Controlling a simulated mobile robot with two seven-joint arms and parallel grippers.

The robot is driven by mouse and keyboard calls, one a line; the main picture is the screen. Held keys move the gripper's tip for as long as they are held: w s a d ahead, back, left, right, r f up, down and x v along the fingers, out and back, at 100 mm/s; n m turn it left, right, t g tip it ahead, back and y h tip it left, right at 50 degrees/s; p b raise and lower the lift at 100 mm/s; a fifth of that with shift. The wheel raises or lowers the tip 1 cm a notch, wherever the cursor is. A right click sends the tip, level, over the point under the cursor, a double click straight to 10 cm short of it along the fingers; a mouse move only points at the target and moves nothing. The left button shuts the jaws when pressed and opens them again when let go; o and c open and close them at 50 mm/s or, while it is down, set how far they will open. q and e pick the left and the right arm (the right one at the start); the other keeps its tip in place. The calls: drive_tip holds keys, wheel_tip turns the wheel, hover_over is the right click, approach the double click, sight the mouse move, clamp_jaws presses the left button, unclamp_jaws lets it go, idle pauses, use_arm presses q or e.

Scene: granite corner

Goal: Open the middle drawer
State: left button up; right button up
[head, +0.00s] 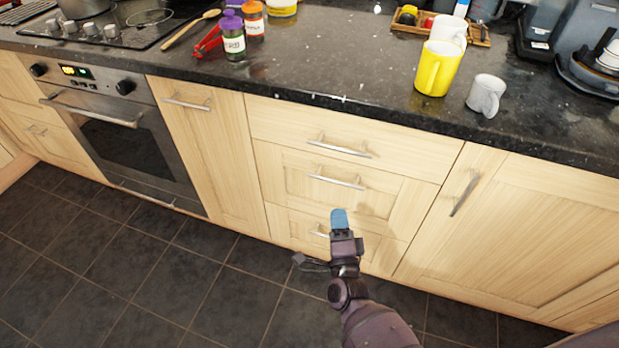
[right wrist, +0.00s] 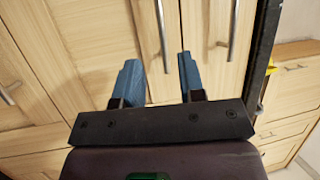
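The middle drawer (head: 299,182) is a pale wooden front in a stack of three, and it looks closed. Its silver bar handle (head: 336,181) shows clear of my gripper in the head view. My right gripper (head: 339,217) has blue fingers and is in front of the lower drawers, below that handle in the picture. In the right wrist view the two blue fingers (right wrist: 161,75) are apart with nothing between them. A bar handle (right wrist: 164,37) is ahead of the gap there; I cannot tell which drawer it belongs to. My left gripper is not in view.
The top drawer handle (head: 339,149) is just above, and the bottom drawer handle (head: 320,231) is partly behind my gripper. A cupboard door (head: 514,226) is to the right and an oven (head: 122,135) to the left. The dark tiled floor (head: 215,295) in front is clear.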

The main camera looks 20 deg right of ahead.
sight(336, 182)
drive_tip(key=x, duration=0.5)
drive_tip(key=b+x, duration=0.1)
drive_tip(key=x, duration=0.4)
drive_tip(key=shift+w+d+r, duration=0.1)
drive_tip(key=shift+d, duration=0.15)
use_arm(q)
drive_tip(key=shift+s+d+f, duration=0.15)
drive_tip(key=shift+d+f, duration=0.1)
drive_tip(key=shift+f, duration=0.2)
use_arm(e)
drive_tip(key=shift+w, duration=0.15)
drive_tip(key=shift+r, duration=0.1)
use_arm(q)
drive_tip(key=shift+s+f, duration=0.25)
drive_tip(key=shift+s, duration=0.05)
use_arm(e)
clamp_jaws()
